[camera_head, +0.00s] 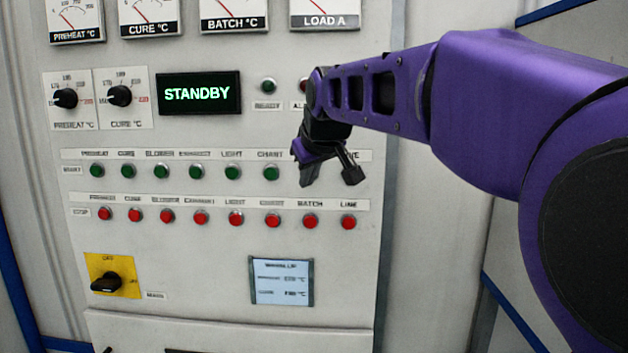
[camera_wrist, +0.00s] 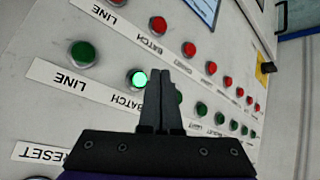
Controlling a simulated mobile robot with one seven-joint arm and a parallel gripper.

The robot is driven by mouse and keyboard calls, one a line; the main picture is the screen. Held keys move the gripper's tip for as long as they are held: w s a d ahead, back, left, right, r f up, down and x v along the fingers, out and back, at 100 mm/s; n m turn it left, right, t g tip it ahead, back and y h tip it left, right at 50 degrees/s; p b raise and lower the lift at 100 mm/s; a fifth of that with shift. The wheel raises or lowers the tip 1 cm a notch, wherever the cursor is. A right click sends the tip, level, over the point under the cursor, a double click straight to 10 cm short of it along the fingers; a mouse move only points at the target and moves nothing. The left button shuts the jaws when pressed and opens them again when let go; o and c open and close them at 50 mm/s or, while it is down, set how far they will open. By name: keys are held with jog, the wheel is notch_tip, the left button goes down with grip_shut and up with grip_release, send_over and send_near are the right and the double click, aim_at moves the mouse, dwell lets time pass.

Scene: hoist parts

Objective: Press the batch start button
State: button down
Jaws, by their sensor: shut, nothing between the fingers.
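The batch start button (camera_wrist: 137,78) glows bright green in the wrist view, with its BATCH label (camera_wrist: 128,103) beside it, upside down. My gripper (camera_wrist: 168,72) is shut and empty. Its fingertips appear just right of the glowing button in that view; I cannot tell whether they touch the panel. In the head view my gripper (camera_head: 308,180) is in front of the right end of the START row and hides the batch start button. The display (camera_head: 199,93) reads STANDBY in green.
The control panel (camera_head: 205,305) has a row of green start buttons (camera_head: 197,172) above a row of red stop buttons (camera_head: 236,218). The line start button (camera_wrist: 84,52) is unlit beside the batch one. A black mains knob (camera_head: 106,282) is on a yellow plate at lower left.

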jog(key=s+b, duration=0.1)
jog(key=s, duration=0.1)
jog(key=shift+s, duration=0.35)
